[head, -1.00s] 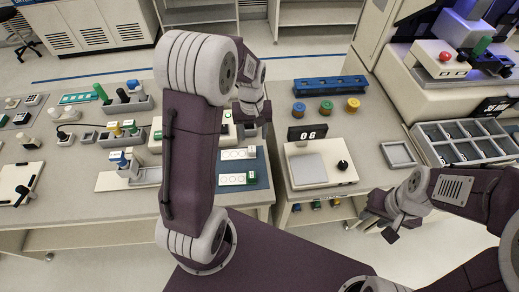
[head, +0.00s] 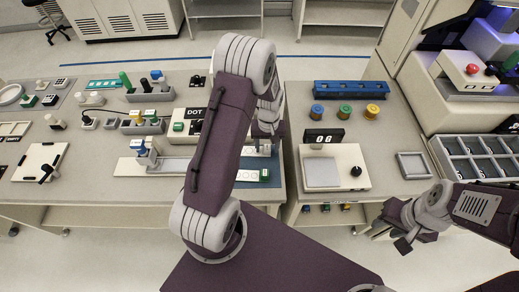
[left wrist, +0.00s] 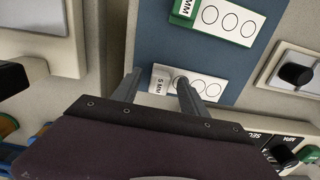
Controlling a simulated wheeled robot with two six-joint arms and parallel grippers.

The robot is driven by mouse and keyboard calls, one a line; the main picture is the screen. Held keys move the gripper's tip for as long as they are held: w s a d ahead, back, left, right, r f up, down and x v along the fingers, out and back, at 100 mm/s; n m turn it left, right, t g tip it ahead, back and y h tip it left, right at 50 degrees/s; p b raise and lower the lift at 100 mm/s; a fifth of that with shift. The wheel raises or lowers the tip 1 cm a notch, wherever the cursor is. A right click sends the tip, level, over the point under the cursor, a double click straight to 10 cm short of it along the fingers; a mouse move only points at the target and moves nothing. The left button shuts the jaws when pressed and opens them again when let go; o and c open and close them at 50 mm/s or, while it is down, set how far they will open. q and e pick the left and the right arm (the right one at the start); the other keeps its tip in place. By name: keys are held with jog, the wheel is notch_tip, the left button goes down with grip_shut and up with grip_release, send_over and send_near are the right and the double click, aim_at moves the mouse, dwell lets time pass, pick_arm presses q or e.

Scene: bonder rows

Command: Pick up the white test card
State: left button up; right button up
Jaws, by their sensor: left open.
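The white test card, with circles and a white end block marked "5 MM" (left wrist: 194,84), lies on a blue mat (left wrist: 147,40). My left gripper (left wrist: 160,80) is open around the block end, one finger on each side. I cannot tell whether they touch it. In the head view my left gripper (head: 264,146) is low over the mat, and my left arm hides part of the card. A second card with a green end block (left wrist: 225,20) lies parallel to it on the mat. My right gripper (head: 390,229) hangs off the bench front, its jaws unclear.
A scale-like device (head: 343,178) with a dark knob stands right of the mat. Behind it are a blue rack (head: 350,88) and three coloured knobs. A small grey tray (head: 413,166) and a divided bin (head: 463,148) are further right. Several instruments crowd the left bench.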

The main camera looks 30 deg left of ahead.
pick_arm(q)
jog(key=shift+f, duration=0.2)
grip_shut()
notch_tip(320, 180, up, 10)
dwell(0.4)
